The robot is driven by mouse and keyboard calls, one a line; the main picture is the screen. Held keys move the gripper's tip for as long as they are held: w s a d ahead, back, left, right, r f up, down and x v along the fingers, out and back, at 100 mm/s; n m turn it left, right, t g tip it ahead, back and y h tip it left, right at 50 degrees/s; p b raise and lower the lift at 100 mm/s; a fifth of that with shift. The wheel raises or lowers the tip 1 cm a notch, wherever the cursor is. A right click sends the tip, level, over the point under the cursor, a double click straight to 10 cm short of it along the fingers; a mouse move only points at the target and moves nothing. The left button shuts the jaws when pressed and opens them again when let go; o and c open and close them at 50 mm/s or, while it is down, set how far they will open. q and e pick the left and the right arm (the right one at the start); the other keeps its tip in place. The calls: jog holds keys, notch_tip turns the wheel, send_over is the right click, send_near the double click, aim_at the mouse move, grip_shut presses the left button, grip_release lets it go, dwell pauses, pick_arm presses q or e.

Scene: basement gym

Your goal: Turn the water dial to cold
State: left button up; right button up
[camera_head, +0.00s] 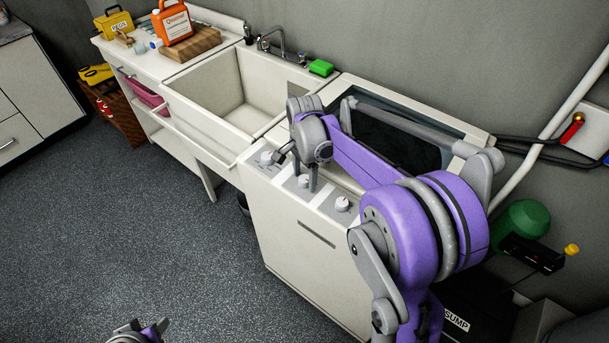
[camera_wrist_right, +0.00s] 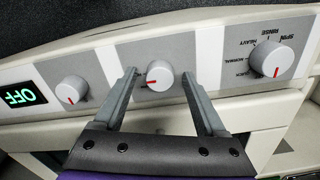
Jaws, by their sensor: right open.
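The white machine (camera_head: 300,245) has a row of white dials with red pointers on its grey panel. In the right wrist view the middle dial (camera_wrist_right: 159,76) sits between the fingers of my right gripper (camera_wrist_right: 160,92), which is open with a gap on both sides. Its red mark points to the lower left, and no label for it is readable. The right dial (camera_wrist_right: 273,59) has SPIN, RINSE, HEAVY and NORMAL around it. The left dial (camera_wrist_right: 71,90) is beside a green OFF display (camera_wrist_right: 19,96). A part of my left gripper (camera_head: 140,332) shows at the bottom edge.
A sink (camera_head: 215,90) with a tap adjoins the machine on the left. An orange jug (camera_head: 172,22) stands on a wooden board further left. The floor in front is clear.

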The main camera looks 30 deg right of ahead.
grip_shut()
pick_arm(q)
jog(key=shift+f, duration=0.15)
pick_arm(e)
jog(key=shift+n, duration=0.3)
jog(key=n+b, duration=0.1)
jog(key=n, duration=0.2)
jog(key=shift+n, duration=0.3)
jog(key=n, duration=0.4)
jog(key=shift+b, duration=0.4)
jog(key=n, duration=0.5)
pick_arm(q)
jog(key=shift+s+f+b, duration=0.25)
jog(key=shift+s+f, duration=0.1)
jog(key=shift+f, duration=0.55)
jog(key=shift+s+f+b, duration=0.2)
jog(key=shift+s+f, duration=0.15)
jog(key=shift+f, duration=0.5)
pick_arm(e)
jog(key=shift+n, duration=2.3)
